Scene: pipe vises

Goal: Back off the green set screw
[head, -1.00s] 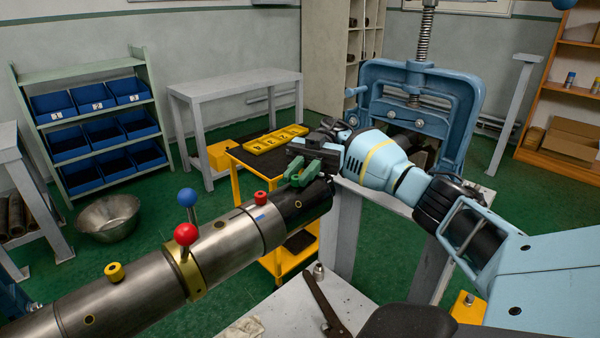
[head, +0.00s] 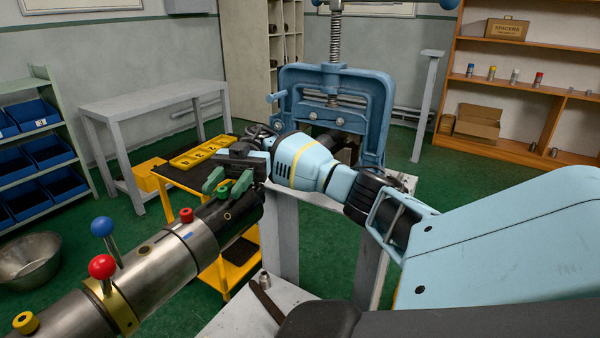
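The green set screw (head: 224,190) is a small bright green head at the far, dark end of the steel pipe (head: 160,268), mostly hidden by my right gripper. My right gripper (head: 225,187) points down over that end, with a dark green finger on each side of the screw head. I cannot tell whether the fingers touch it. My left gripper is out of view.
A red set screw (head: 187,215), a red ball knob (head: 102,266), a blue ball knob (head: 102,227) and a yellow cap (head: 26,322) stick up along the pipe. A blue vise (head: 335,110) stands behind my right arm. A yellow tray (head: 203,152) lies on a cart beyond.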

